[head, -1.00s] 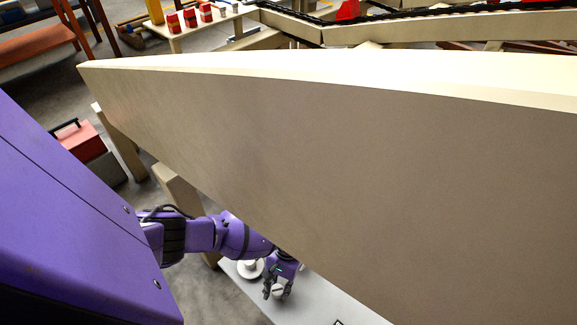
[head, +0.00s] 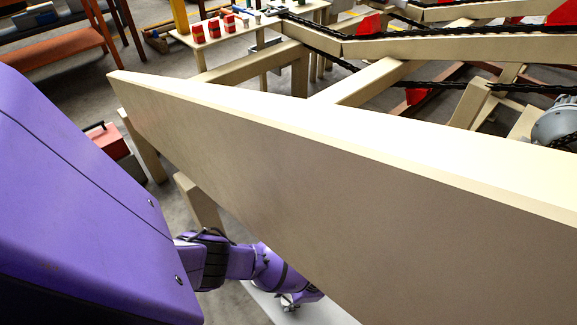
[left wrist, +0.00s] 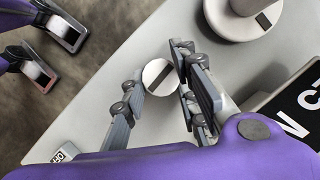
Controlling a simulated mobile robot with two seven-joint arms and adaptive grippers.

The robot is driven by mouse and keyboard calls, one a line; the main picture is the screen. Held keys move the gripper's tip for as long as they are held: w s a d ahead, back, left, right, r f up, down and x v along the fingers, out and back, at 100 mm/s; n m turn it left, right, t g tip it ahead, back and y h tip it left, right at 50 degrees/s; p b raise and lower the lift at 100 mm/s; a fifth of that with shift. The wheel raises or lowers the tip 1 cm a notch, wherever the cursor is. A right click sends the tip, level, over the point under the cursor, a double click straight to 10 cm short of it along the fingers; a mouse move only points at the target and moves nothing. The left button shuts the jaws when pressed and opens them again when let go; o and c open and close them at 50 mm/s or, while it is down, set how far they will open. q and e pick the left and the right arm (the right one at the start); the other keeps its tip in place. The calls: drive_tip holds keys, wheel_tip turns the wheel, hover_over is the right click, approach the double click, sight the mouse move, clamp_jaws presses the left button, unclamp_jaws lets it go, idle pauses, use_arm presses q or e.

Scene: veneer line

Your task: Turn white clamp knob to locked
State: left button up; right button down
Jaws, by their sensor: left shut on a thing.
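The white clamp knob (left wrist: 158,74) is a round white disc with a dark bar across its face, seen in the left wrist view. My left gripper (left wrist: 157,88) is shut on it, with fingers on both sides of the disc. In the head view my left gripper (head: 290,302) is low in the picture, by the grey panel (head: 262,300), and the knob cannot be made out there. The lock marks around the knob are not visible. My right gripper is in neither view.
A second round white fitting (left wrist: 240,18) and a black lettered sign (left wrist: 292,118) are on the light panel. A large beige beam (head: 260,170) crosses above my left arm. Behind are chains, timber frames and a table (head: 215,42) with red-and-white items.

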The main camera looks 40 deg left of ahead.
use_arm(q)
drive_tip(key=shift+s+d+f+m+p, duration=0.1)
drive_tip(key=shift+s+d+m+p, duration=0.3)
drive_tip(key=shift+m, duration=0.4)
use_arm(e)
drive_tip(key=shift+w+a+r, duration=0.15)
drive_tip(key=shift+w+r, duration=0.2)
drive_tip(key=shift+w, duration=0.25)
use_arm(q)
drive_tip(key=shift+s, duration=0.1)
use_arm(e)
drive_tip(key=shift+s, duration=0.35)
use_arm(q)
drive_tip(key=o, duration=1)
drive_tip(key=shift+a+y, duration=0.15)
drive_tip(key=shift+y, duration=0.15)
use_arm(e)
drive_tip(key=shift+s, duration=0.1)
use_arm(q)
drive_tip(key=shift+w, duration=0.25)
drive_tip(key=v, duration=1.2)
drive_tip(key=shift+s+a, duration=0.1)
drive_tip(key=shift+s, duration=0.1)
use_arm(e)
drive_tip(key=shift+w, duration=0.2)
